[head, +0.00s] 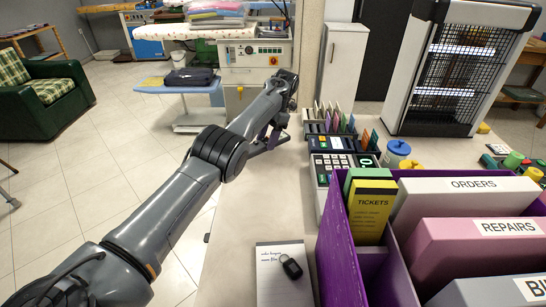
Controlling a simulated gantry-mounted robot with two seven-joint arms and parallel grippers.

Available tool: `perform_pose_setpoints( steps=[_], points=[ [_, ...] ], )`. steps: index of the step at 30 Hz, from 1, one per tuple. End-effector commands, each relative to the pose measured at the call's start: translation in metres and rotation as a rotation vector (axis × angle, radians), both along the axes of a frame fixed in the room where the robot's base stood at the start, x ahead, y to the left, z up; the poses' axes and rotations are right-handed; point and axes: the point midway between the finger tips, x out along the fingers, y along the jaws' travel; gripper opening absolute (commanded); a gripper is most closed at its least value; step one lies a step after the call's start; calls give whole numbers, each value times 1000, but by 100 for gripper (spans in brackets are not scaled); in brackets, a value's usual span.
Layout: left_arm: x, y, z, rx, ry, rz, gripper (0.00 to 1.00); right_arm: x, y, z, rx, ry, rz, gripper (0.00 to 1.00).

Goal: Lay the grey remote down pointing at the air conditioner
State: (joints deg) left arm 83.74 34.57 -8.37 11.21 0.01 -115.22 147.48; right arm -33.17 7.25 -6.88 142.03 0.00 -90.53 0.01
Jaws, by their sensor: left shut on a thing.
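My left arm reaches from the lower left to the counter's far left edge. My left gripper (269,137) is there, small and partly hidden by its own wrist. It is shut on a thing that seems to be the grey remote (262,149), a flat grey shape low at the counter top. I cannot tell which way it points or whether it touches the counter. No air conditioner can be made out for sure; a large white unit with a black grille (458,75) stands at the back right. My right gripper is not in view.
A purple box (335,238) with labelled files fills the right front. Beyond it are a keypad device (330,165), upright cards (330,116) and a blue-lidded tub (397,152). The counter's left strip is clear.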

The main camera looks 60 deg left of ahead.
Motion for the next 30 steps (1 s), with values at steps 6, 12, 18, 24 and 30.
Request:
perform_pose_setpoints(
  steps=[6, 12, 18, 24, 30],
  points=[
    [-1, 0, -9, 0, 1, 5, 17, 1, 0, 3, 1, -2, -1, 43],
    [0, 0, -29, 1, -1, 4, 17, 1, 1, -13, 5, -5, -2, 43],
    [0, 0, -31, 1, 0, 4, 17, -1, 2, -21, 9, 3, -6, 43],
    [0, 0, -30, 1, 0, 4, 17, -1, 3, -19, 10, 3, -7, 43],
    [0, 0, -34, 0, 0, 4, 56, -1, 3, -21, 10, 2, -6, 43]
  ],
)
